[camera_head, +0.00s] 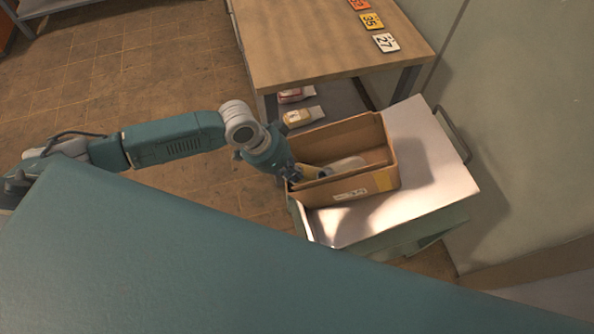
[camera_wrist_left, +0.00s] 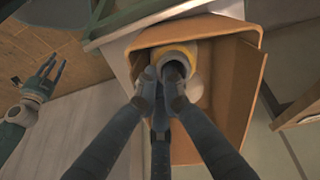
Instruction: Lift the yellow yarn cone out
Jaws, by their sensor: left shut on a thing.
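The yellow yarn cone (camera_wrist_left: 181,50) is in the open cardboard box (camera_head: 393,178), near one end wall. My left gripper (camera_wrist_left: 165,76) reaches down into the box and is shut on the cone at its top. In the head view my left gripper (camera_head: 294,176) is at the left end of the box, and only a little pale yellow of the cone (camera_head: 310,172) shows beside it. The cone's lower part is hidden. My right gripper (camera_wrist_left: 44,76) shows at the left of the left wrist view, its fingers apart and empty, away from the box.
A pale rounded thing (camera_head: 348,164) lies in the box beside the cone. The box stands on a metal-topped cart (camera_head: 432,165) with a handle (camera_head: 453,134). A wooden table (camera_head: 310,45) with number cards (camera_head: 372,21) is behind. Packages (camera_head: 302,116) sit below it.

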